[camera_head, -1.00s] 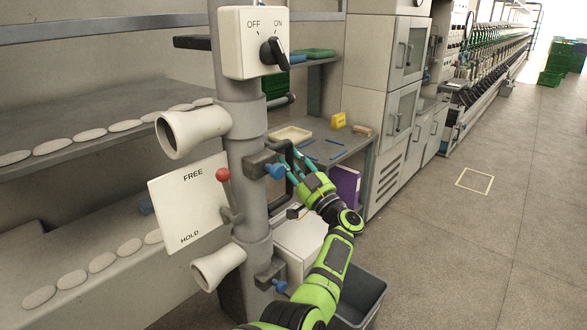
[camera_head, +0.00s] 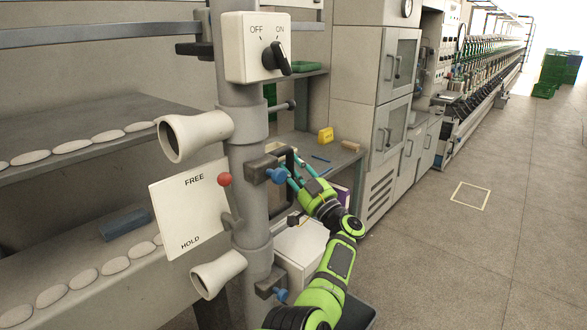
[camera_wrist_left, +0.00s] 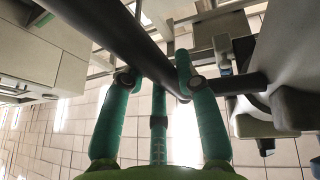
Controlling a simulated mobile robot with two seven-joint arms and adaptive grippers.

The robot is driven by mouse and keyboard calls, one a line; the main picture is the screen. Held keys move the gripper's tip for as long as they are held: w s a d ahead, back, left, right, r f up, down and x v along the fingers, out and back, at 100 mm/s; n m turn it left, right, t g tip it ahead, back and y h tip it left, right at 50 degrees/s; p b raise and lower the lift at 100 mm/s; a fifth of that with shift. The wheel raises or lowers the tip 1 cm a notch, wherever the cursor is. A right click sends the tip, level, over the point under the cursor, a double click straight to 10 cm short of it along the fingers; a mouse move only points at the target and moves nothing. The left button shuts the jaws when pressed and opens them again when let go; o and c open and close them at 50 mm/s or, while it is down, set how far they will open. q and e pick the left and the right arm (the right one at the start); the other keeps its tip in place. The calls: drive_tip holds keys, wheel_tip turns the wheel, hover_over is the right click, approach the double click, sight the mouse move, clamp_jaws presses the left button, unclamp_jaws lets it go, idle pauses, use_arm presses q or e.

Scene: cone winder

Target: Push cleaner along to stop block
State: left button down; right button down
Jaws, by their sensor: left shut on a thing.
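The cleaner (camera_head: 255,205) is an upright grey column with two pale nozzles, an OFF/ON switch box (camera_head: 257,47) and a FREE/HOLD plate (camera_head: 190,208) with a red-knobbed lever. The switch points toward ON. A dark handle (camera_head: 290,160) sticks out from its right side. My left gripper (camera_head: 294,177) is shut on this handle; in the left wrist view its green fingers (camera_wrist_left: 158,85) close around the dark bar (camera_wrist_left: 125,40). My right gripper is not in view. I cannot make out for certain which part is the stop block.
Left of the column are shelves with rows of pale oval pieces and a dark blue block (camera_head: 124,222). Behind it stands a bench with a yellow item (camera_head: 326,135), then grey cabinets (camera_head: 385,80). The floor at right (camera_head: 450,250) is open, with a marked square.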

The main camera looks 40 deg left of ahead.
use_arm(q)
drive_tip(key=shift+a+f, duration=0.1)
drive_tip(key=shift+f, duration=0.4)
drive_tip(key=c, duration=1.2)
unclamp_jaws()
drive_tip(key=shift+c, duration=0.2)
drive_tip(key=o, duration=0.3)
drive_tip(key=shift+o, duration=0.2)
drive_tip(key=shift+w+a, duration=0.15)
drive_tip(key=shift+a, duration=0.05)
drive_tip(key=shift+d+r, duration=0.15)
drive_tip(key=shift+d, duration=0.1)
drive_tip(key=v, duration=1.1)
drive_tip(key=shift+d, duration=0.3)
